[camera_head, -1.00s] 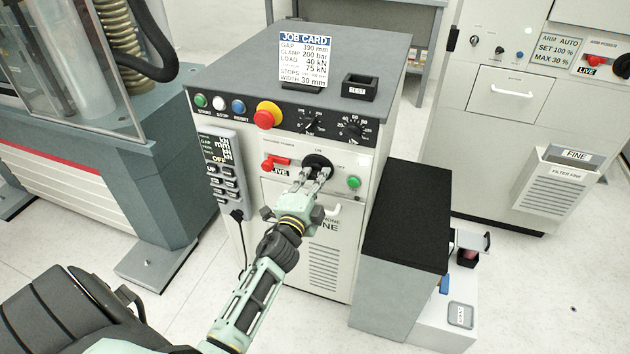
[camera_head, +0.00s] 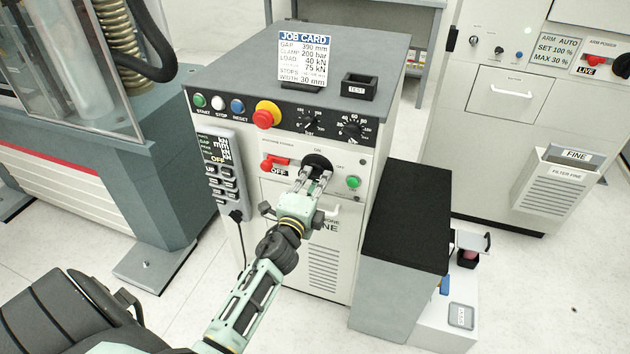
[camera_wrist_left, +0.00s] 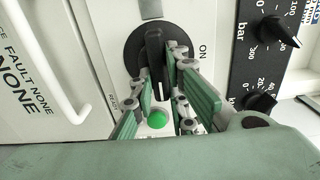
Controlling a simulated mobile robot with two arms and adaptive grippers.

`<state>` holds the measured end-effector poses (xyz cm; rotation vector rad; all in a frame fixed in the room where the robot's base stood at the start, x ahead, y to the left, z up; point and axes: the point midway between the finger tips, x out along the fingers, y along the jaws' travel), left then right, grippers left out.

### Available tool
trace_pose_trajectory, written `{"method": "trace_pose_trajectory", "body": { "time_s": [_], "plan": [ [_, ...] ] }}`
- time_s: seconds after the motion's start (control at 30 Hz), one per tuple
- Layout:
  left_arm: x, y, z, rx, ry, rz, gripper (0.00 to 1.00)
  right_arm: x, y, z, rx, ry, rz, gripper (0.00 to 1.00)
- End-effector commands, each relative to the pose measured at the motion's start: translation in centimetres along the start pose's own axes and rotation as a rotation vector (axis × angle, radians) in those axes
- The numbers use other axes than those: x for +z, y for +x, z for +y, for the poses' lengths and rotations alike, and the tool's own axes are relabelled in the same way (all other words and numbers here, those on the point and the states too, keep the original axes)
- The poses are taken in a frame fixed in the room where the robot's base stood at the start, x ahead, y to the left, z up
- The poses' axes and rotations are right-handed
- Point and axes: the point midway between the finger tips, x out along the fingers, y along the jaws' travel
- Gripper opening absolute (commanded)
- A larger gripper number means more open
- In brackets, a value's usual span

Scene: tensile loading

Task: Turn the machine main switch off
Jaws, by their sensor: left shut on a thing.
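The main switch is a round black rotary knob (camera_head: 316,160) on the front of the grey-white control cabinet. My left gripper (camera_head: 316,174) is shut on its grip bar. In the left wrist view the knob (camera_wrist_left: 153,50) has its bar between the green-padded fingers (camera_wrist_left: 160,75), with the ON label to its right. Left of the knob, the plate below a red handle (camera_head: 272,163) reads OFF (camera_head: 279,171). The fingers partly hide the knob in the head view. My right gripper is not in view.
A green button (camera_head: 353,182) sits just right of the knob, and a red mushroom button (camera_head: 266,115) above it. A cabinet door handle (camera_wrist_left: 50,60) is close by. A pendant (camera_head: 219,165) hangs on the left side. A black-topped box (camera_head: 408,215) stands at the right.

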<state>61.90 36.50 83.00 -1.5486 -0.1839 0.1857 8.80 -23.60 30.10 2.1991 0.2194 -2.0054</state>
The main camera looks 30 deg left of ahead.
Motion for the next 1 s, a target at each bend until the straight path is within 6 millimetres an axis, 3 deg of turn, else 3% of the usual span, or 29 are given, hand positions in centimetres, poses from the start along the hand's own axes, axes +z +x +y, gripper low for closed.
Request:
{"method": "trace_pose_trajectory", "body": {
  "time_s": [0.07,0.1,0.3,0.67,0.77,1.0],
  "plan": [
    [0.0,-0.1,0.2,0.004,0.005,0.001,0.00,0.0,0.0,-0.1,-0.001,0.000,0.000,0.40],
    [0.0,-0.1,0.2,0.004,0.005,0.001,0.17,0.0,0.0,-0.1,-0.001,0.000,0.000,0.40],
    [0.0,0.0,0.2,0.003,0.002,0.000,0.33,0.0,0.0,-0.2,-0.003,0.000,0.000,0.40],
    [0.0,-0.6,0.1,0.002,0.001,0.000,0.33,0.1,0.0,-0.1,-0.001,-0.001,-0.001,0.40],
    [0.0,-1.9,0.2,0.003,0.001,0.000,0.33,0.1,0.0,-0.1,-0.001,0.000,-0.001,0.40],
    [0.0,-7.0,0.3,0.005,-0.002,-0.001,0.33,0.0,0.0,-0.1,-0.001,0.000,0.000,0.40]
  ]
}}
